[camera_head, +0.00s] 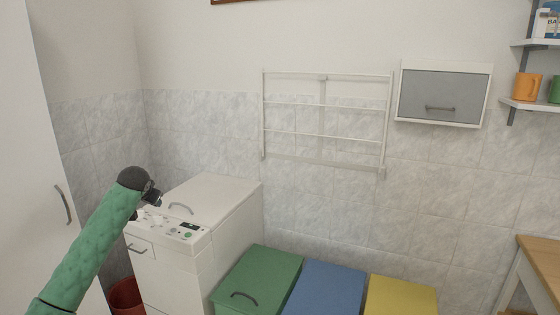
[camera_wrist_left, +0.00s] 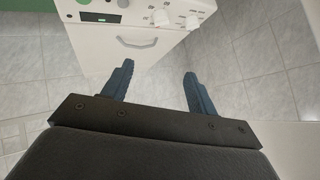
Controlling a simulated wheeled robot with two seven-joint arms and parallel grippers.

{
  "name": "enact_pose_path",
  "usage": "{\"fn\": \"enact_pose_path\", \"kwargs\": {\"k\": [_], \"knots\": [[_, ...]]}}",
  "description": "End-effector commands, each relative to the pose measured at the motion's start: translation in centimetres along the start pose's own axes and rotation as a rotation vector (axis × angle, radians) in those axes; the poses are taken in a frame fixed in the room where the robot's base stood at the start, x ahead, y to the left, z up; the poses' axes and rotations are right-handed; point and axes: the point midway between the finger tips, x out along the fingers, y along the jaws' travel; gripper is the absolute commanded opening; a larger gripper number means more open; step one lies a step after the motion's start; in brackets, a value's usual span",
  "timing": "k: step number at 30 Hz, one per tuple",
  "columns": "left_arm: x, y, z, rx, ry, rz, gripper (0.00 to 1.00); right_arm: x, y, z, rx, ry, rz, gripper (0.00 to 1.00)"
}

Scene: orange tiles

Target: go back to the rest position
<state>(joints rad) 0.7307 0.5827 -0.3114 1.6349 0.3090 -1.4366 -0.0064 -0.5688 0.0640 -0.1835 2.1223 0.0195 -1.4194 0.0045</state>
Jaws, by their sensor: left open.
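My left arm, in a green sleeve, comes in from the lower left of the head view. My left gripper (camera_head: 146,204) shows there at the arm's end, in front of the control panel of the white washing machine (camera_head: 225,203). In the left wrist view the two blue-grey fingers of the left gripper (camera_wrist_left: 158,85) are spread apart with nothing between them. The washing machine's front, with knobs and a drawer handle, lies beyond the fingertips. My right gripper is in neither view.
Green (camera_head: 262,275), blue (camera_head: 325,288) and yellow (camera_head: 400,296) lidded bins stand right of the machine. A white cabinet door (camera_head: 45,160) is at the left. A wall rack (camera_head: 325,104), a grey-fronted wall cabinet (camera_head: 440,96) and a wooden table (camera_head: 540,250) are farther off.

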Motion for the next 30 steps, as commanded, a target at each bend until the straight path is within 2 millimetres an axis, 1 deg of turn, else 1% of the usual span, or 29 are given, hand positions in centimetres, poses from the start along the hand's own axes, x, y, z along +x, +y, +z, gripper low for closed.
{"fn": "enact_pose_path", "kwargs": {"k": [1, 2, 3, 5, 6, 8, 9, 12, 17, 21, 26, 30], "knots": [[0.0, 2.3, 0.9, 0.010, 0.009, 0.008, 0.58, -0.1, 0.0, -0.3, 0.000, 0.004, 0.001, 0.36], [-0.1, 3.5, 1.4, 0.015, 0.014, 0.010, 0.58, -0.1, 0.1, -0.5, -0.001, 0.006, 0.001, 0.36], [-0.2, 5.2, 2.2, 0.021, 0.021, 0.015, 0.58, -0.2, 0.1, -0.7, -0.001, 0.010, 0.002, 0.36], [-0.4, 7.6, 3.5, 0.027, 0.029, 0.022, 0.58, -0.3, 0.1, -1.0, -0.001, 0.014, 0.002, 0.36], [-0.5, 9.1, 4.4, 0.031, 0.033, 0.027, 0.58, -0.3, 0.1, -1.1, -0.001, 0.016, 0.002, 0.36], [-0.7, 11.3, 6.0, 0.035, 0.036, 0.036, 0.58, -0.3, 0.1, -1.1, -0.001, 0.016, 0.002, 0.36], [-0.8, 12.7, 7.0, 0.036, 0.036, 0.043, 0.58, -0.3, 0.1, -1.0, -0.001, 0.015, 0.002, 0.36], [-1.1, 16.2, 9.8, 0.038, 0.034, 0.063, 0.58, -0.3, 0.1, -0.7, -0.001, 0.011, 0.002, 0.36], [-1.8, 21.2, 14.7, 0.033, 0.020, 0.098, 0.58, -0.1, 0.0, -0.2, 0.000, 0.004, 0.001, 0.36], [-2.6, 25.1, 19.1, 0.024, -0.004, 0.132, 0.58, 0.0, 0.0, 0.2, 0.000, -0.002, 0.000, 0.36], [-3.6, 29.3, 24.5, 0.007, -0.043, 0.175, 0.58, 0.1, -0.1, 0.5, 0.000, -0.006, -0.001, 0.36], [-4.7, 32.7, 29.4, -0.011, -0.087, 0.214, 0.58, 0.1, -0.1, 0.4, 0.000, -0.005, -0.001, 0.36]]}}
